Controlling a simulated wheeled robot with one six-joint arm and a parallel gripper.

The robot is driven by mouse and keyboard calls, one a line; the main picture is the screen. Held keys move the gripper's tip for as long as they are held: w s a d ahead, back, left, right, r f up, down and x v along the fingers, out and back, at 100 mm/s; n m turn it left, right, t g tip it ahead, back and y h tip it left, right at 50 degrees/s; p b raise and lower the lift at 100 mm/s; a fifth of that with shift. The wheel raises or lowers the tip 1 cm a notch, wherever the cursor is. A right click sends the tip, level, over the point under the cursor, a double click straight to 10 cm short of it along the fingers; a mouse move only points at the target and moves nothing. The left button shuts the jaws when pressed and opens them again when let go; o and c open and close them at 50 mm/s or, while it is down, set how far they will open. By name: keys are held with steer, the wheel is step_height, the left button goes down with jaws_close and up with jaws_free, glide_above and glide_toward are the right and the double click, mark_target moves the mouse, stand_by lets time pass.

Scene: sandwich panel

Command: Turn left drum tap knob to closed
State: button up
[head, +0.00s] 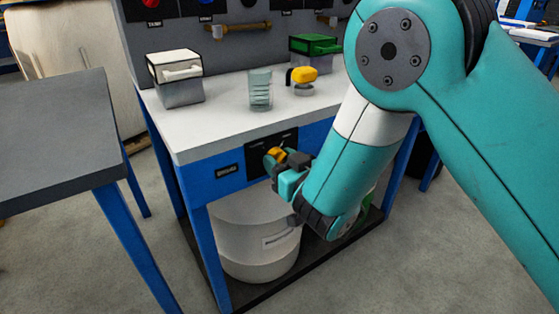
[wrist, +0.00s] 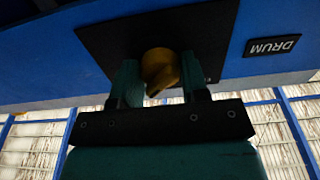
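The drum tap knob (wrist: 160,68) is round and yellow with a raised grip, on a dark plate (wrist: 100,38) in the blue front rail. In the wrist view its grip slants slightly. My gripper (wrist: 160,85) has one finger on each side of the knob; the fingers stand apart. I cannot tell whether they touch it. In the head view the yellow knob (head: 274,156) is partly covered by my gripper (head: 285,164), which reaches it from below right.
A DRUM label (wrist: 271,46) is beside the plate, upside down in the wrist view. A white drum (head: 250,240) stands under the bench. A glass beaker (head: 260,90), a white-lidded box (head: 180,85) and a yellow-topped item (head: 301,77) stand on the bench (head: 215,125). A grey table (head: 50,140) is at left.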

steer(key=shift+d+n, duration=0.1)
steer(key=shift+n, duration=0.2)
steer(key=n, duration=0.3)
steer(key=shift+n, duration=0.4)
steer(key=n, duration=0.4)
steer(key=shift+n, duration=0.3)
steer(key=n, duration=0.4)
steer(key=shift+n, duration=0.3)
steer(key=n, duration=0.4)
steer(key=shift+r, duration=0.1)
steer(key=shift+n, duration=0.3)
steer(key=o, duration=0.9)
steer(key=shift+o, duration=0.2)
steer(key=shift+d, duration=0.1)
